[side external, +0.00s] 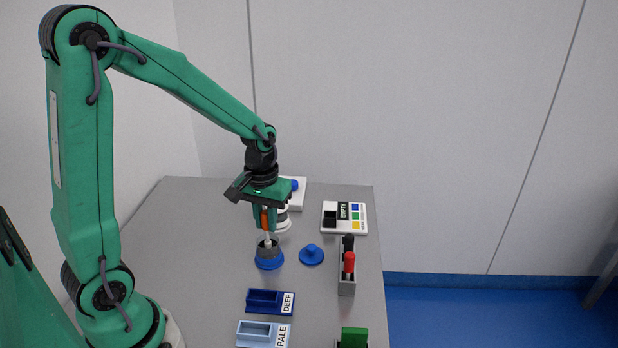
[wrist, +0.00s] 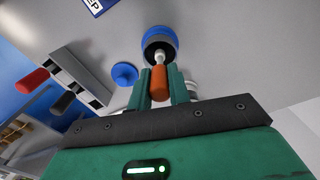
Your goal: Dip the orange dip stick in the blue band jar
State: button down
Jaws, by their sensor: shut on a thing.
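My gripper (side external: 266,222) is shut on the orange handle of the dip stick (side external: 265,217) and holds it upright, pointing down. The orange handle also shows between the fingers in the wrist view (wrist: 159,84). The blue band jar (side external: 269,261) stands open on the table directly below, with a grey upper part and a blue base; it also shows in the wrist view (wrist: 157,34). The stick's pale lower part is at the jar's mouth and appears to enter it. How deep the tip sits is hidden.
A blue knobbed lid (side external: 311,256) lies right of the jar. A grey rack (side external: 346,287) holds red and black sticks. The DEEP tray (side external: 270,302) and PALE tray (side external: 263,334) lie nearer. An EMPTY-labelled board (side external: 343,224) is behind. White rounded things (side external: 283,224) stand close behind my gripper.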

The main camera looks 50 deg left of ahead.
jog(key=shift+f, duration=1.15)
dwell(1.2)
jog(key=shift+r, duration=0.2)
dwell(1.9)
jog(key=shift+r, duration=4.3)
